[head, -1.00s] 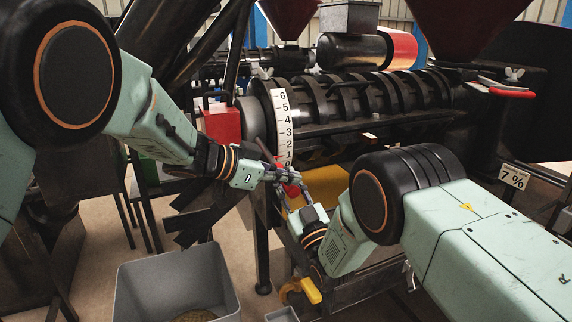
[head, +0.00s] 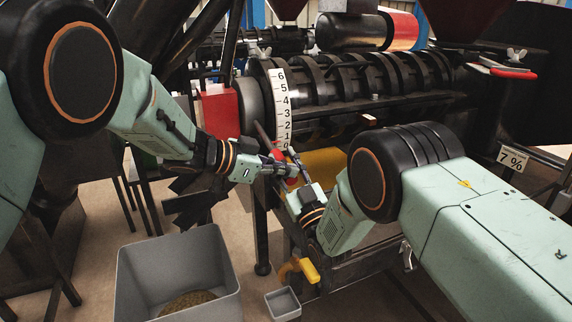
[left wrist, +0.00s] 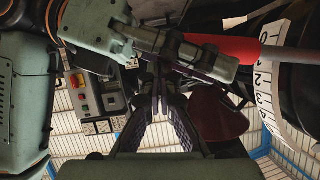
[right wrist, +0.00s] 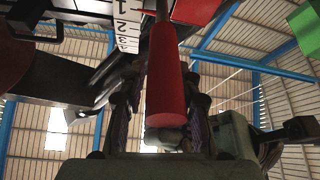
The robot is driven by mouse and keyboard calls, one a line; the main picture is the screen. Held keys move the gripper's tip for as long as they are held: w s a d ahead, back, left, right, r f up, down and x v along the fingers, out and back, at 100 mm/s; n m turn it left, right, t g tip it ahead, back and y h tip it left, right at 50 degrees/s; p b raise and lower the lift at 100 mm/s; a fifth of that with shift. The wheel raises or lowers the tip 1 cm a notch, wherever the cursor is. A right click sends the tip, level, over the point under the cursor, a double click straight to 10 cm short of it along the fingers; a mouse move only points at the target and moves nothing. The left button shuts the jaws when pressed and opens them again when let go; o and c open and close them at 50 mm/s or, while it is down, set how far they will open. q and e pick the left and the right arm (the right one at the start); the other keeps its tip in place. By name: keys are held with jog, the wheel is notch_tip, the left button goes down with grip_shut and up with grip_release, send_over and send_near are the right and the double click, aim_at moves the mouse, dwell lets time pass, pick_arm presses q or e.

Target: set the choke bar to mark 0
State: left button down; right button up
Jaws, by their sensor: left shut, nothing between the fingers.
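The choke bar's red grip (right wrist: 165,85) fills the middle of the right wrist view, between the fingers of my right gripper (right wrist: 163,112). Whether they press on it is unclear. The grip also shows in the left wrist view (left wrist: 235,47). The white number scale (head: 282,105) is on the press's curved end; its low numbers are at the bottom, near the bar. The grippers partly hide the bar, so its exact mark cannot be read.
A grey bin (head: 180,275) and a small grey tray (head: 283,303) stand on the floor below. A yellow handle (head: 310,270) juts out under the press. The black ribbed press barrel (head: 370,85) runs right, with a "7 %" sign (head: 513,157) beyond.

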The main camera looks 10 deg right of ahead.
jog(key=shift+o, duration=1.7)
jog(key=shift+d+f, duration=0.1)
jog(key=shift+f, duration=0.05)
